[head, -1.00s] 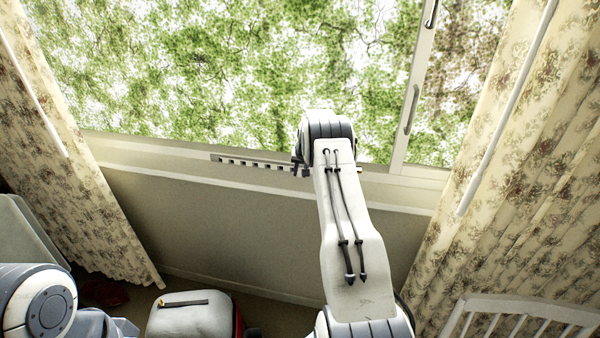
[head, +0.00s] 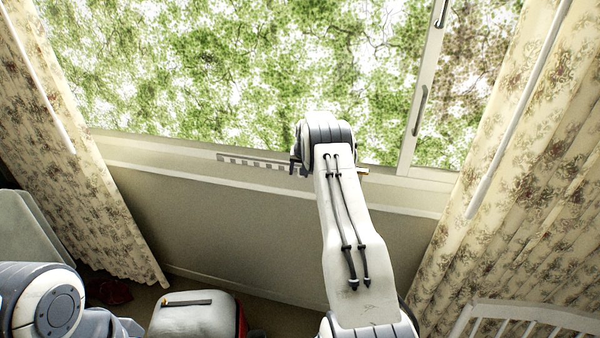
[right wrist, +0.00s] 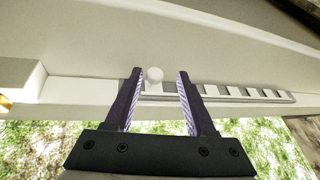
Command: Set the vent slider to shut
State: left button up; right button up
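The vent slider is a pale slotted strip (head: 250,162) along the window's lower frame. Its right part is hidden behind my right arm. In the right wrist view the strip (right wrist: 250,93) runs off to the right, its slots showing as alternating light and grey patches. A small round white knob (right wrist: 155,74) shows at its left part. My right gripper (right wrist: 159,73) is open with the knob between its fingertips, nearer the left finger. Contact cannot be told. In the head view this gripper is mostly hidden behind its wrist. My left gripper is out of view.
A small brass-coloured piece (head: 364,170) is right of my wrist on the window frame. Floral curtains (head: 85,200) hang on both sides. A grey and red suitcase (head: 190,322) is on the floor, and a white slatted rail (head: 530,312) is at lower right.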

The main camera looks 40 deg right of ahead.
jog(key=shift+d, duration=0.1)
jog(key=shift+s+r, duration=0.2)
jog(key=shift+r, duration=0.1)
jog(key=b+v, duration=0.2)
jog(key=v, duration=0.7)
jog(key=shift+r, duration=0.35)
jog(key=shift+s, duration=0.1)
